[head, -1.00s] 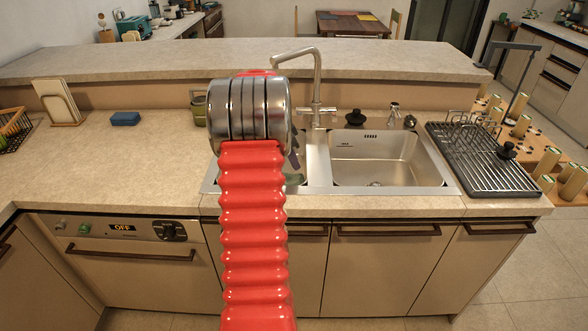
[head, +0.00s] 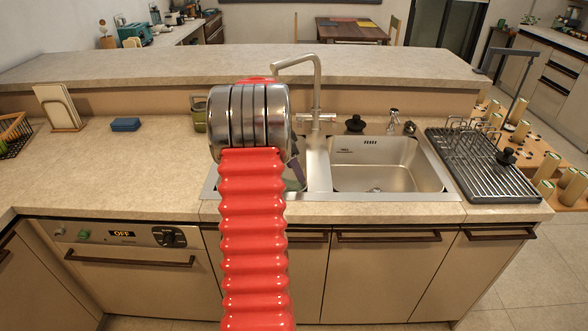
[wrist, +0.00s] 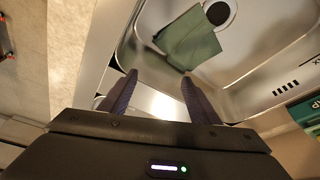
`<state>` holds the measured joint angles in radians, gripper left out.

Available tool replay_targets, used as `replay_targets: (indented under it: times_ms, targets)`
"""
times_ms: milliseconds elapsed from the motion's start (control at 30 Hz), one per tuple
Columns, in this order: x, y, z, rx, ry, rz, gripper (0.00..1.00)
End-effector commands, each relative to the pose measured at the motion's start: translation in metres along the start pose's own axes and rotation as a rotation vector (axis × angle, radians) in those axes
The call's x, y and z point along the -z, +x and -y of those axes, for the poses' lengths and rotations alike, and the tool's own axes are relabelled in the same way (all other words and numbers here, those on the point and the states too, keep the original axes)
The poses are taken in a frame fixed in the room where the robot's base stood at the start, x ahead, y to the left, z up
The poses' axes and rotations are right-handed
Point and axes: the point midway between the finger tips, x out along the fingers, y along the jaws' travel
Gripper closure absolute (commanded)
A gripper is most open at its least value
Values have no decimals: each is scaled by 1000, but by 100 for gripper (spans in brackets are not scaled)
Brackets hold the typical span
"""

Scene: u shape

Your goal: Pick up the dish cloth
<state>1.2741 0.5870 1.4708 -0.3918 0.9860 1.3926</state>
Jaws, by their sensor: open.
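The dish cloth (wrist: 190,40), a flat green piece of fabric, lies on the floor of a metal sink basin in the wrist view, next to a dark round drain. My gripper (wrist: 158,88) is open and empty. Its two dark fingers are apart, at the near side of the basin, and the cloth lies beyond their tips. In the head view my red arm and metal wrist hide most of the left basin. Only part of a dark finger shows there, and the cloth cannot be made out clearly.
The right sink basin (head: 385,160) is empty. A tall faucet (head: 317,90) rises between the basins, close to my wrist. A black dish rack (head: 480,165) stands at right. A blue sponge (head: 126,124) and a plate stand (head: 58,107) are on the left counter, with clear counter between.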

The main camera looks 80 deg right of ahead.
Motion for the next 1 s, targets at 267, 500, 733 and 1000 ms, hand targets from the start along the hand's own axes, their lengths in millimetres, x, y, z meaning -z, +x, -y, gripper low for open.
replay_targets:
  times_ms: [267,500,733,1000]
  targets:
    - [0,0,0,0,0,0,38]
    - [-17,-18,4,21,-52,3,38]
    - [-84,-83,8,102,-258,16,38]
    - [-187,-173,-15,229,-594,31,38]
